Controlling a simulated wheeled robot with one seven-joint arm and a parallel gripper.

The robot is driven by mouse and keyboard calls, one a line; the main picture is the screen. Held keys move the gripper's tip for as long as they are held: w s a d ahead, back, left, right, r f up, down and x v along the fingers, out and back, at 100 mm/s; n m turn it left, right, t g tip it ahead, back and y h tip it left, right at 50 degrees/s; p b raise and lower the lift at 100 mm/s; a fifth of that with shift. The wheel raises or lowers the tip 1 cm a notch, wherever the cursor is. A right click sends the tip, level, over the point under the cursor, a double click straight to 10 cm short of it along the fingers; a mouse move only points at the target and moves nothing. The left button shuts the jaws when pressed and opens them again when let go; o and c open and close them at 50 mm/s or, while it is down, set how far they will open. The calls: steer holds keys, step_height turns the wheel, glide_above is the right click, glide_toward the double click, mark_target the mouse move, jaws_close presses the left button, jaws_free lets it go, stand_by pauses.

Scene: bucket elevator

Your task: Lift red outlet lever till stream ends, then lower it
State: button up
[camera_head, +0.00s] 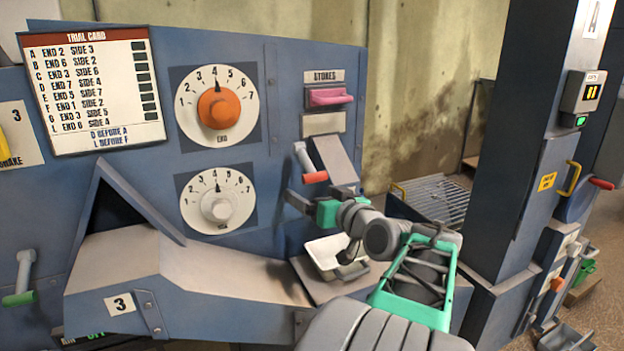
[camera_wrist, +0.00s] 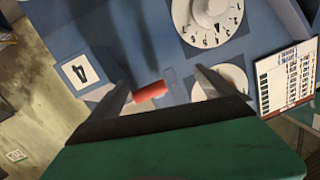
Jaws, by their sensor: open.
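The red outlet lever (camera_head: 315,177) is a red grip on a grey arm at the right end of the blue panel. It hangs beside a grey sloped chute (camera_head: 337,158). My gripper (camera_head: 308,195) is just below the red grip, fingers open. In the wrist view the red grip (camera_wrist: 150,92) shows between my two spread fingers (camera_wrist: 163,80), closer to the left one. I cannot tell if either finger touches it. A white pan (camera_head: 328,254) sits below the chute, partly hidden by my arm. I cannot make out a stream.
A pink handle (camera_head: 331,96) under a "STORES" label is above the chute. Two dials, an orange-knobbed one (camera_head: 218,108) and a white-knobbed one (camera_head: 217,207), are to the left. A grey trough marked 3 (camera_head: 200,270) juts out at lower left. A dark column (camera_head: 520,140) stands right.

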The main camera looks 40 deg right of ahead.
mark_target(317, 175)
steer(key=shift+t+h, duration=0.5)
steer(key=shift+h, duration=0.1)
steer(key=s+d+r, duration=0.1)
steer(key=d+r, duration=0.1)
steer(key=shift+s+d+r, duration=0.3)
steer(key=shift+s, duration=0.05)
steer(key=p+x, duration=0.2)
steer(key=x, duration=0.5)
steer(key=shift+w, duration=0.35)
steer(key=shift+c, duration=0.2)
steer(key=c, duration=2)
steer(key=shift+r+p, duration=0.1)
steer(key=shift+p, duration=0.25)
